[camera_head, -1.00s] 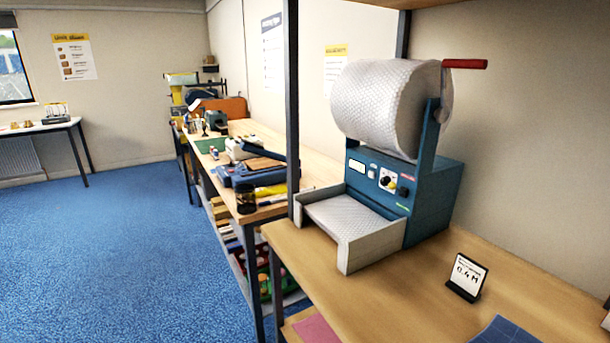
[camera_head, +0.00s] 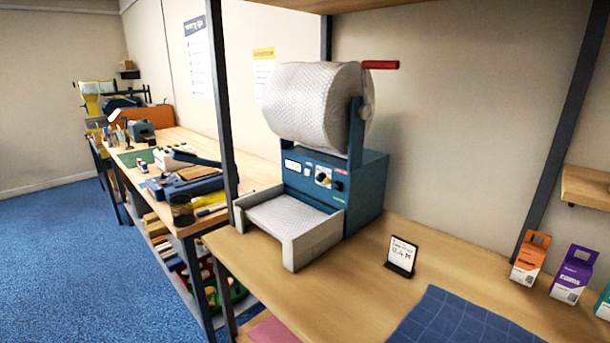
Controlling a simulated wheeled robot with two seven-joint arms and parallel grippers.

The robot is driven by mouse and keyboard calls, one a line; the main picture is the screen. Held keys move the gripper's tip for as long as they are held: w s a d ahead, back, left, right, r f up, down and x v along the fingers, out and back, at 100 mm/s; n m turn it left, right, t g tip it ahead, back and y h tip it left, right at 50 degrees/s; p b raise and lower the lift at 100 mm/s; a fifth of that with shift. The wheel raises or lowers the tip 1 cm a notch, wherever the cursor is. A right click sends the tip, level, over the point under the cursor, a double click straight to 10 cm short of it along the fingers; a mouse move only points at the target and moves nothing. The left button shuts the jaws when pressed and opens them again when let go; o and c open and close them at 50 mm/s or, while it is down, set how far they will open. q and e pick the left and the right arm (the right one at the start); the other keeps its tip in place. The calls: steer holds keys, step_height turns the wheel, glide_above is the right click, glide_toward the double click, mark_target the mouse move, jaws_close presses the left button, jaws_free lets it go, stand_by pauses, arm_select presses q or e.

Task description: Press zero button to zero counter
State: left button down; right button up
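A blue dispenser machine (camera_head: 365,190) stands on the wooden bench, with a large bubble-wrap roll (camera_head: 312,103) mounted on top and a red crank handle (camera_head: 380,65) at the roll's right. Its front panel has a small pale counter display (camera_head: 292,166), a dial with a yellow part (camera_head: 323,177), and small buttons or labels beside them. The lettering is too small to read, so I cannot tell which one is the zero button. A grey tray (camera_head: 290,222) with bubble wrap in it extends from the front. Neither of my grippers is in view.
A small black-framed sign (camera_head: 401,256) stands right of the machine. A blue gridded mat (camera_head: 455,318) lies at the front, and orange (camera_head: 530,258) and purple (camera_head: 573,273) cartons stand at right. A dark shelf post (camera_head: 222,100) rises left of the tray.

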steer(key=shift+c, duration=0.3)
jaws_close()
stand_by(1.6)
